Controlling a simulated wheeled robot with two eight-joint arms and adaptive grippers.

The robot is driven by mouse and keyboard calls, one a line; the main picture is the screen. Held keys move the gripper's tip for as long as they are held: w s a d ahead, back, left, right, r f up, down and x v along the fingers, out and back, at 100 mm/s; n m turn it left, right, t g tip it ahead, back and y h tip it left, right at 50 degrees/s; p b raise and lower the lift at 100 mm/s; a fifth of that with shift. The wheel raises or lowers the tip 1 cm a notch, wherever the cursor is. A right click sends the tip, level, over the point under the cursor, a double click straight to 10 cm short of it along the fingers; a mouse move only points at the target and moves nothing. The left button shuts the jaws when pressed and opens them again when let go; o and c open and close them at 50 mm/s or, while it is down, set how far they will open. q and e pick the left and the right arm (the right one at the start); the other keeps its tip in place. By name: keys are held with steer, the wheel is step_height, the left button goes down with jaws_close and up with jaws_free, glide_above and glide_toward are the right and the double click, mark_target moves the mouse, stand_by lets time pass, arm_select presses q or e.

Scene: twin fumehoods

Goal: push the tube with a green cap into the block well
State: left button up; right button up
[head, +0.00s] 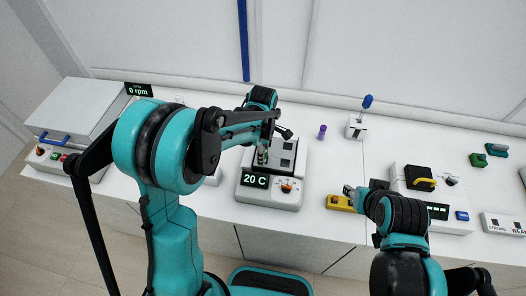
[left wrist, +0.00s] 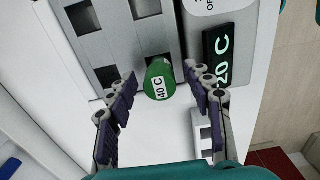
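The green cap (left wrist: 159,80), marked "40 C", shows in the left wrist view, between my left gripper's fingers (left wrist: 161,72) with a small gap on each side. Its tube body is hidden under the cap, so I cannot tell how deep it sits. The grey block (left wrist: 122,50) with dark square wells lies beside and behind the cap. In the head view, my left gripper (head: 263,155) is low over the left side of the block (head: 283,150), on the heater reading "20 C" (head: 270,192). My right gripper (head: 350,191) is beside a yellow object (head: 340,203); its opening is unclear.
A purple-capped tube (head: 322,131) and a stand with a blue-topped item (head: 366,102) are behind, to the right. A grey lidded machine (head: 75,105) stands at left. A white device with a black-and-yellow top (head: 420,178) stands at right. Counter between heater and yellow object is clear.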

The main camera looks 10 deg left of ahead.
arm_select(q)
step_height(320, 180, up, 12)
stand_by(0.6)
stand_by(0.4)
steer(key=s+a+f+m+t+b, duration=0.3)
steer(key=s+f+m+b, duration=0.2)
steer(key=s+m, duration=0.3)
steer(key=s+a+f+m+t+b, duration=0.4)
steer(key=s+m+b, duration=0.3)
steer(key=m, duration=0.3)
steer(key=shift+s+a+f, duration=0.15)
steer(key=shift+s+f, duration=0.55)
steer(key=shift+s, duration=0.1)
